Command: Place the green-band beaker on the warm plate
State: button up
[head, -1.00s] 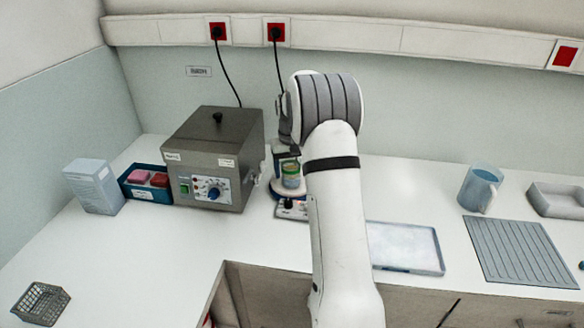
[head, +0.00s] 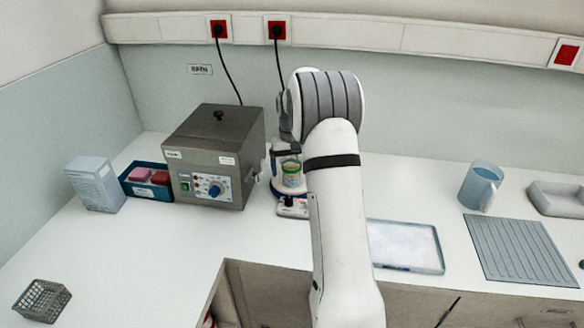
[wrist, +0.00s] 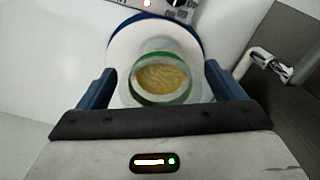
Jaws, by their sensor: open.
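The green-band beaker (head: 291,172) stands upright on the round white top of the warm plate (head: 280,188), behind my forearm. In the wrist view the beaker (wrist: 162,82) shows from above, with a green ring at its rim and yellowish contents. The white disc with its blue edge (wrist: 122,42) lies under it. My gripper (wrist: 160,84) is open, its two blue fingers spread on either side of the beaker with gaps visible. In the head view my gripper (head: 286,152) is partly hidden by my arm, just above the beaker.
A grey water bath (head: 215,160) stands close to the left of the warm plate. A blue rack with pink items (head: 146,182) and a box (head: 95,185) are farther left. A tray (head: 404,247) lies right of my arm; a jug (head: 480,187) stands farther right.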

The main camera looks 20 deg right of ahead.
notch_tip(320, 180, up, 11)
jog(key=b, duration=0.1)
jog(key=s+a+r, duration=0.5)
jog(key=s, duration=0.1)
jog(key=s+a+f+t, duration=0.1)
jog(key=s+a, duration=0.3)
jog(key=s, duration=0.5)
jog(key=s+a+f+n+t, duration=0.1)
jog(key=s+a, duration=0.3)
jog(key=s, duration=0.6)
jog(key=s+a+f+n+t, duration=0.1)
jog(key=s+a+f, duration=0.2)
jog(key=s, duration=0.6)
jog(key=shift+s+a, duration=0.35)
jog(key=shift+a, duration=0.05)
jog(key=shift+d, duration=0.1)
